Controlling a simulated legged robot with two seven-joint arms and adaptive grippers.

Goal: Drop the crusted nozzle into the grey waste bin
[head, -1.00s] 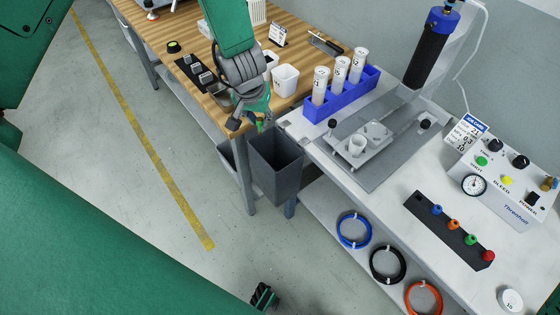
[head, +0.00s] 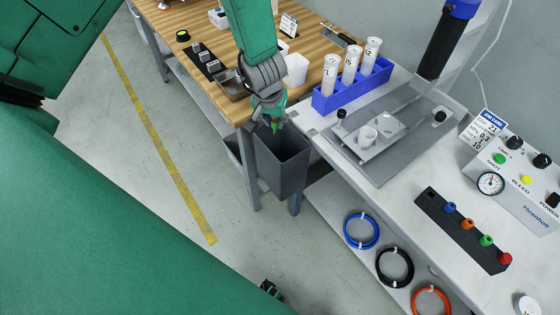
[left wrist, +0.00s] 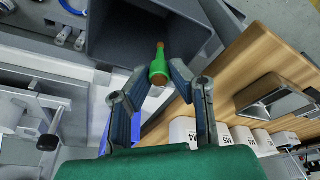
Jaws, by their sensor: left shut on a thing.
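The crusted nozzle is green with a brown, crusted tip and shows in the left wrist view (left wrist: 158,66). My left gripper (head: 272,122) is shut on it; the fingers also show in the left wrist view (left wrist: 155,80). The grey waste bin (head: 283,172) hangs between the wooden bench and the white bench. In the head view the nozzle and fingertips are over the bin's mouth. In the left wrist view the bin's dark opening (left wrist: 112,48) lies beyond the nozzle.
A metal tray (head: 233,88) sits at the wooden bench's corner beside my left gripper. White cups (head: 296,68) stand behind it. A blue rack (head: 352,90) with numbered cartridges stands on the white bench, near a fixture plate (head: 368,136).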

